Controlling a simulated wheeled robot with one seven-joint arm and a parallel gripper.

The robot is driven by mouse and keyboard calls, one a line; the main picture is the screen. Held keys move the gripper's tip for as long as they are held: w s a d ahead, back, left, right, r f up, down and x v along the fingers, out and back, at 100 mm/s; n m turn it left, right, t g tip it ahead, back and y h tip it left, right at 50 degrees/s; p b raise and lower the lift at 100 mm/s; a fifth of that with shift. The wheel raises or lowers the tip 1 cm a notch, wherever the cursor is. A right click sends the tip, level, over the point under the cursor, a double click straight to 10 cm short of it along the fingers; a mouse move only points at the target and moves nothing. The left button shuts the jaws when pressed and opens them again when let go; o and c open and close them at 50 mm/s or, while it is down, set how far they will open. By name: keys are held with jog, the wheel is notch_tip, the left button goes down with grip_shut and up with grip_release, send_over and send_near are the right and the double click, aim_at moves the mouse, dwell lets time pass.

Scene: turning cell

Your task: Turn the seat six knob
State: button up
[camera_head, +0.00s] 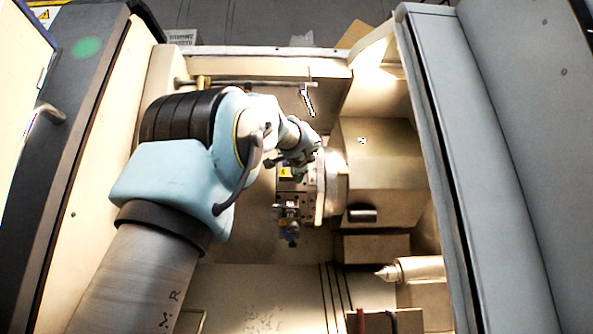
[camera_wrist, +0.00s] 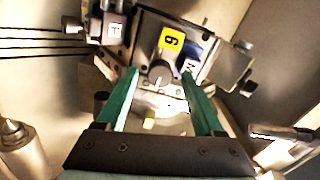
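The yellow label (camera_wrist: 171,41) with a black digit, a 6 or a 9 depending on which way up it is, sits on the dark tool turret in the wrist view. A small grey round knob (camera_wrist: 160,76) stands just below that label. My gripper (camera_wrist: 158,80) has two green fingers spread apart, one on each side of the knob, with gaps visible. In the head view my gripper (camera_head: 292,160) is at the turret, close to a yellow label (camera_head: 285,172); the knob cannot be made out there.
White labels (camera_wrist: 115,32) mark other turret seats. In the head view, a pale block with a dark handle (camera_head: 362,214) stands right of the turret, and a pointed centre (camera_head: 388,272) juts in lower right. Cabinet walls and the open door (camera_head: 470,150) enclose the cell.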

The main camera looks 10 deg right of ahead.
jog(key=s+a+b, duration=0.2)
jog(key=s+b, duration=0.2)
jog(key=s, duration=0.6)
jog(key=shift+s, duration=0.35)
jog(key=shift+w+f, duration=0.1)
